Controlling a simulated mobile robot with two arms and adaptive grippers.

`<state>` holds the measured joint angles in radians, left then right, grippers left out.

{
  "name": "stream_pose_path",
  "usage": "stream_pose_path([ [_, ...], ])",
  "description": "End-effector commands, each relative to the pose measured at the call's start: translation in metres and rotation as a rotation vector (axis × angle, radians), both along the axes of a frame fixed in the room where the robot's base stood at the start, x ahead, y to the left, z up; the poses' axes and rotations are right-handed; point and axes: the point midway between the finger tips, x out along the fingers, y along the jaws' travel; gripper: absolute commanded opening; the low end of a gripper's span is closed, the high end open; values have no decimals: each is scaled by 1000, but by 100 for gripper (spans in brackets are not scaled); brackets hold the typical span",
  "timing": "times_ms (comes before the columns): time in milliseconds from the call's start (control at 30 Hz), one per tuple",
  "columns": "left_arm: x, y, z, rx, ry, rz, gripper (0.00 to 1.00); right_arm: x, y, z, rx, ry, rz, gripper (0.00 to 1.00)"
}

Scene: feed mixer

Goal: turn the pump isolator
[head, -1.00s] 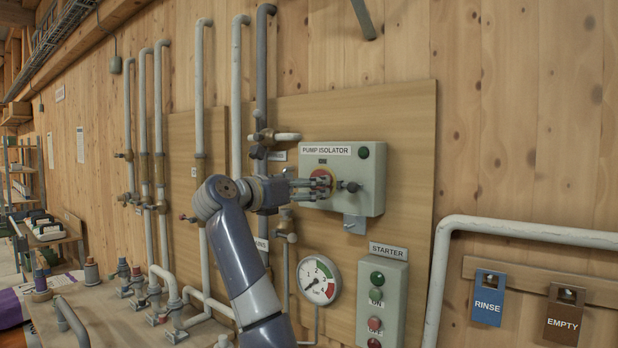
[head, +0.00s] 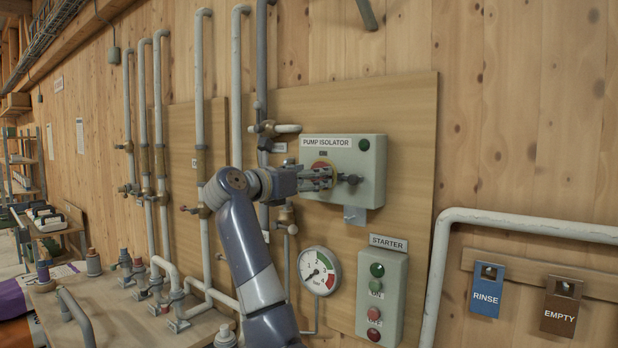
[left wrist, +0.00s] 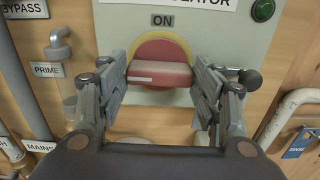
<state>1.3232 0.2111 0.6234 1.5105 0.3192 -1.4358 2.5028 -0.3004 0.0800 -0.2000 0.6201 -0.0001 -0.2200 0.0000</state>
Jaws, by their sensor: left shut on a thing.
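The pump isolator is a grey-green box (head: 372,195) on the wall board, labelled PUMP ISOLATOR. Its red rotary handle (left wrist: 160,72) sits on a yellow and red disc below the ON label (left wrist: 162,20). In the left wrist view the handle lies level across the picture, with a white mark on its left part. My left gripper (head: 322,178) is shut on the handle, one finger at each side; its fingers also show in the left wrist view (left wrist: 160,84). In the head view the fingers hide most of the handle. My right gripper is in neither view.
Below stand a starter box (head: 383,300) with buttons and a round gauge (head: 319,271). Vertical pipes (head: 200,90) with valves run to the left. A white pipe (head: 530,229) and the RINSE (head: 487,290) and EMPTY (head: 562,307) tags are at the right.

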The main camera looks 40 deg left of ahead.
Motion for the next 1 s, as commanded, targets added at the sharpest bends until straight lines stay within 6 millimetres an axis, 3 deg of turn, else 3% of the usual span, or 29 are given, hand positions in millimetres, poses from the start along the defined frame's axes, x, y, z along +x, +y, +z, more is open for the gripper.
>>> stream_pose_path([
  [367,0,0,0,184,-2,0,36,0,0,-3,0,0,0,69],
  [1000,0,-1,-1,785,-3,1,36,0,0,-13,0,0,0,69],
])
